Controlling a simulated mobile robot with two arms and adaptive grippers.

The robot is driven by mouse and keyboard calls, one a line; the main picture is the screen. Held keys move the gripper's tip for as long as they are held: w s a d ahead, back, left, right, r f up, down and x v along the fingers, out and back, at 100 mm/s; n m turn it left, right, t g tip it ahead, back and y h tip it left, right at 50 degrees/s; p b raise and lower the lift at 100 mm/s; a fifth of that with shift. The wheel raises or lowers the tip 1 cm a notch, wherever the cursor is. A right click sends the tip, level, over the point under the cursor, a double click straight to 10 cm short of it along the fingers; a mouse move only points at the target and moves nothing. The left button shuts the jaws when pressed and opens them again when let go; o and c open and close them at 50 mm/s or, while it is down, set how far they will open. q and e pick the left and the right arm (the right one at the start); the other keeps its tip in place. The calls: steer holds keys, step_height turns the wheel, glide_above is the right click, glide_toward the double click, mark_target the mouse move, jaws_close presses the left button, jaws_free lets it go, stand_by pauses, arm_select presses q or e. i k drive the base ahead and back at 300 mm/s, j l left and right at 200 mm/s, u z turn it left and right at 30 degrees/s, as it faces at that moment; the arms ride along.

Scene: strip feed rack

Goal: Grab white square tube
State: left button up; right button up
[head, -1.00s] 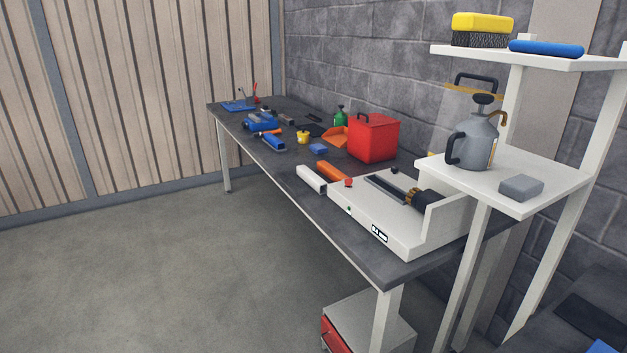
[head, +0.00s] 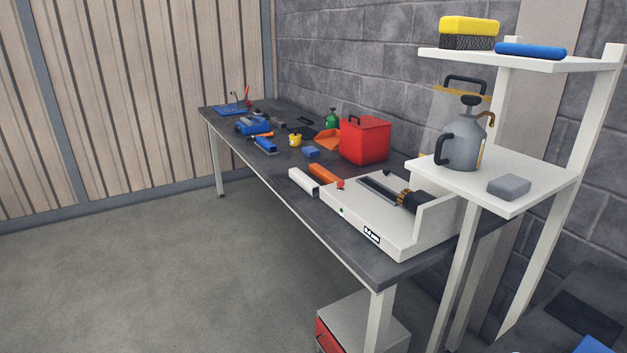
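The white square tube (head: 304,182) lies on the dark workbench (head: 345,238), near its front edge. It is just left of the white feed machine (head: 383,232) and beside an orange tube (head: 323,174). No gripper is near it. Neither of my grippers shows in the head view.
A red box (head: 364,140) stands behind the tube. Blue tools (head: 264,146), a yellow pot (head: 295,140) and an orange dustpan (head: 328,139) lie farther left. A white shelf rack (head: 540,183) holds a grey can (head: 461,145) at right. The floor (head: 170,270) before the bench is clear.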

mark_target(308, 185)
steer(key=i+j+z, duration=0.4)
steer(key=i+j, duration=0.65)
